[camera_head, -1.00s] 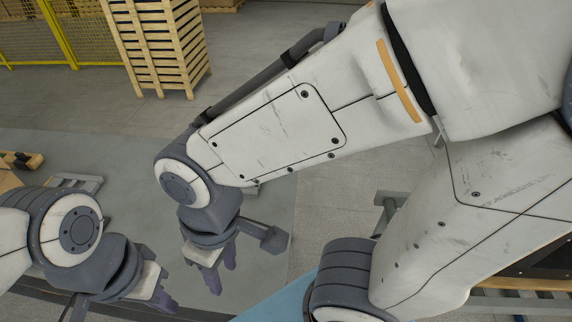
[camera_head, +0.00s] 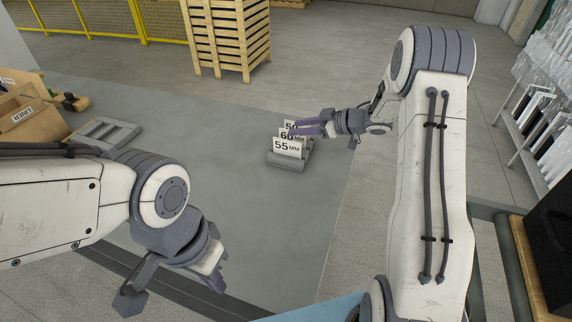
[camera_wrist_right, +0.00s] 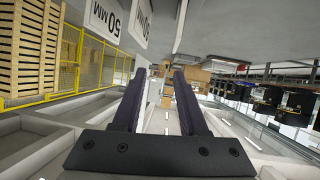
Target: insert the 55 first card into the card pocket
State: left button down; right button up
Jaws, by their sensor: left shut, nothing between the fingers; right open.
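The white 55 MM card (camera_head: 287,148) stands upright at the front of a grey card holder (camera_head: 287,164). The 60 MM card (camera_head: 287,136) stands behind it, and the 50 card (camera_head: 291,125) behind that, partly hidden. My right gripper (camera_head: 294,129) is open and empty, level with the tops of the rear cards; whether it touches them is unclear. In the right wrist view its fingers (camera_wrist_right: 162,76) are apart, with the 50 MM card (camera_wrist_right: 103,18) and 60 card (camera_wrist_right: 140,20) inverted above. My left gripper (camera_head: 216,281) is shut and empty, low in front. I cannot make out the card pocket.
A wooden pallet stack (camera_head: 228,38) stands at the back by a yellow fence (camera_head: 108,18). A wooden box marked LINER (camera_head: 22,115) and a grey frame (camera_head: 103,134) are at left. A rack of white sheets (camera_head: 540,100) is at right. The floor around the holder is clear.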

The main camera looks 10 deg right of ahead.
aim_at(279, 143)
jog(key=shift+g+y, duration=0.5)
jog(key=shift+y, duration=0.3)
jog(key=f, duration=0.1)
jog(key=a+f, duration=0.1)
jog(key=f, duration=0.3)
jog(key=shift+a, duration=0.4)
jog(key=x, duration=0.5)
jog(key=shift+w+a+f, duration=0.15)
jog(key=shift+a+f, duration=0.05)
jog(key=shift+a, duration=0.05)
grip_shut()
